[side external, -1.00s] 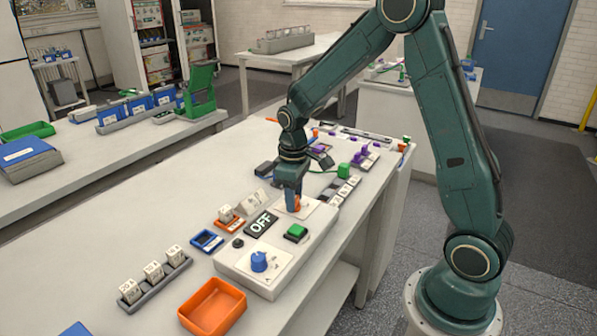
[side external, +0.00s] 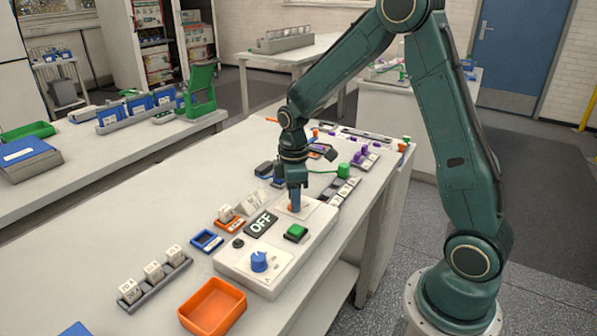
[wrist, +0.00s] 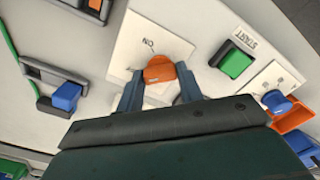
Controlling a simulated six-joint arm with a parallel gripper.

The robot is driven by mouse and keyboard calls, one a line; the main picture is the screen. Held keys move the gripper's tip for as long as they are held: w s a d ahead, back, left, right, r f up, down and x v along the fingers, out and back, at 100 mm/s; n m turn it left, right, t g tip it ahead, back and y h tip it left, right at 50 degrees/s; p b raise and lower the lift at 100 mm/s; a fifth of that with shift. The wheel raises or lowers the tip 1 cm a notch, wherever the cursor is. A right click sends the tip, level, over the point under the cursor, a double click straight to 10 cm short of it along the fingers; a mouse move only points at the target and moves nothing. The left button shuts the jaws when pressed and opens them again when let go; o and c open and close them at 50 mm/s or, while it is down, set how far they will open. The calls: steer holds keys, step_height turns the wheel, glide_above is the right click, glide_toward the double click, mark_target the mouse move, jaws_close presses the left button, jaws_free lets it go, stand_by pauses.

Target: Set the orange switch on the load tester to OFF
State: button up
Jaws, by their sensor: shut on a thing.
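The load tester (side external: 235,264) is a pale box on the bench, with a dark OFF display (side external: 261,223) lit in white letters. The orange switch (wrist: 158,70) sits on a pale plate at its far end; the word ON shows beyond it in the wrist view. My gripper (side external: 294,207) points down over that plate, and in the wrist view its fingers (wrist: 160,88) are on either side of the orange switch, closed on it. Any OFF mark by the switch is hidden by my gripper.
A green START button (side external: 296,232) and a blue knob (side external: 259,261) are on the same box. An orange tray (side external: 213,308) and a grey rack of white blocks (side external: 155,283) stand nearby. The bench to the left is mostly clear.

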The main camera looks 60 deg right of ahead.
steer(key=shift+w+r, duration=0.1)
steer(key=shift+w, duration=0.05)
steer(key=o, duration=1)
steer(key=shift+r, duration=6.9)
